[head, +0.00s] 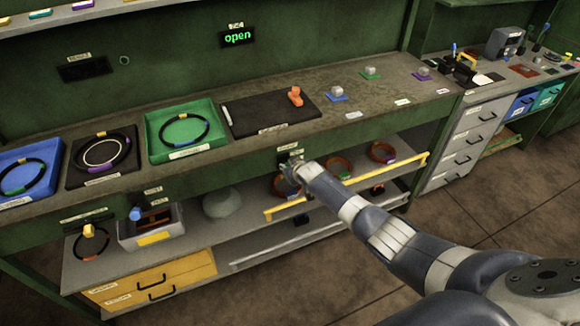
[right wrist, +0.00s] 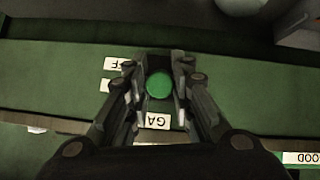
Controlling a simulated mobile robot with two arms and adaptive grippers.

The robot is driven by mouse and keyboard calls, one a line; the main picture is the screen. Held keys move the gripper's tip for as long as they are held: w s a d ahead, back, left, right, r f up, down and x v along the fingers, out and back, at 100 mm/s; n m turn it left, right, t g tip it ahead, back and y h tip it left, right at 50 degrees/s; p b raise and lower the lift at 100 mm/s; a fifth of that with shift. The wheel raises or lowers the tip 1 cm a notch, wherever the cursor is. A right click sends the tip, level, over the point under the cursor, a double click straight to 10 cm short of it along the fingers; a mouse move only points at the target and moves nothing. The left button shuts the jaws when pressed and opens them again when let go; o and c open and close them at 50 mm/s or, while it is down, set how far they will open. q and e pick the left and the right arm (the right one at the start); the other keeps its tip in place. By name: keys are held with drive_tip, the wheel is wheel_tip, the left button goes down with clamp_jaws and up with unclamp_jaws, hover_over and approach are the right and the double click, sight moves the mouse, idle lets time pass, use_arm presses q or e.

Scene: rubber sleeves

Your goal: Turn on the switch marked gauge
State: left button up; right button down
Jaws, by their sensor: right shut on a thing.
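The gauge switch shows in the right wrist view as a round green knob (right wrist: 159,85) on the green front panel. A white label (right wrist: 156,122) beside it reads "GA" upside down, with its rest hidden by a finger. My right gripper (right wrist: 160,72) has a finger on each side of the knob and is shut on it. In the head view my right gripper (head: 292,170) is at the bench's front panel, below a small white label (head: 287,147), and covers most of the switch. My left gripper is not in view.
The bench top (head: 215,172) bears a blue tray (head: 50,148), a green tray (head: 206,111) and a black mat (head: 255,125). A lower shelf with a yellow rail (head: 405,165) lies below my right gripper. A lit display (head: 237,37) reads "open". Another display (head: 85,69) is dark.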

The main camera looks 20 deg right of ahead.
drive_tip(key=shift+r, duration=0.1)
idle(0.4)
drive_tip(key=c, duration=1.4)
unclamp_jaws()
drive_tip(key=shift+s, duration=0.1)
drive_tip(key=v, duration=1.1)
drive_tip(key=shift+s+r, duration=0.2)
drive_tip(key=shift+r, duration=0.15)
drive_tip(key=shift+f, duration=0.1)
